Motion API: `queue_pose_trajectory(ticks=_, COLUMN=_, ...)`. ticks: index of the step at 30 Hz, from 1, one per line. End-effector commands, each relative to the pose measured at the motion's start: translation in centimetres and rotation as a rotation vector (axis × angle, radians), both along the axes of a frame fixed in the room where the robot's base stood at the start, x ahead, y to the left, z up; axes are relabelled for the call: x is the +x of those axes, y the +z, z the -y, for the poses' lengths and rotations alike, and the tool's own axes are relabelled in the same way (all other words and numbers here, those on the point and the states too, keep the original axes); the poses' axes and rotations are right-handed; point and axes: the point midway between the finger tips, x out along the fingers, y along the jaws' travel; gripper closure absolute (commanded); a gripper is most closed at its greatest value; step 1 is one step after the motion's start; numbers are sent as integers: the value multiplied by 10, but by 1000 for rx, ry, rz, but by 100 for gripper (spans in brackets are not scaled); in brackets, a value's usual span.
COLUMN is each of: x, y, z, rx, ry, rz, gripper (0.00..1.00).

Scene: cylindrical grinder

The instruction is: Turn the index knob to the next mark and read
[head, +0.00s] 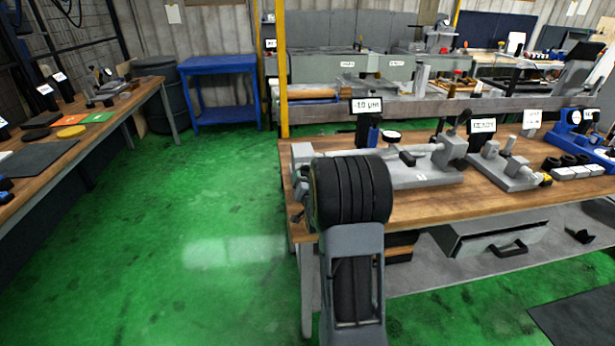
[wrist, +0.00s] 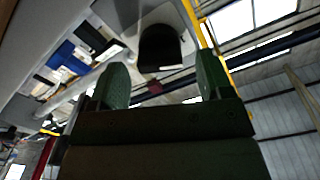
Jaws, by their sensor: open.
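A bench fixture (head: 425,175) with a shaft between two grey blocks stands on the right wooden bench. A display (head: 367,106) on a dark post behind it appears to read -10 µm. A small round dial (head: 392,137) sits beside the post. I cannot tell the index knob for certain in the head view; my arm covers the fixture's left end. In the wrist view my gripper (wrist: 163,72) is open, its two dark green fingers apart. A dark rounded part (wrist: 160,48) shows beyond and between the fingertips; I cannot tell whether it is the knob. Nothing is seen held.
A second fixture (head: 508,168) with its own display stands to the right on the bench, with small blocks (head: 575,172) beyond. A left bench (head: 88,125) holds tools. Green floor (head: 220,230) between is clear.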

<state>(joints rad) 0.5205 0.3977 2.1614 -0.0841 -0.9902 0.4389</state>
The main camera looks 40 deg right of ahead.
Motion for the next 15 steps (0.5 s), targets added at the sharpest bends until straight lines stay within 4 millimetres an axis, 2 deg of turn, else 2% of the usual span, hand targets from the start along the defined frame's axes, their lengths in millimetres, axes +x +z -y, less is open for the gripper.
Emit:
queue_pose_trajectory(ticks=6, x=11, y=0, z=5, rx=0, ry=0, rz=0, gripper=27)
queue_pose_trajectory(ticks=15, x=13, y=0, z=6, rx=0, ry=0, rz=0, gripper=27)
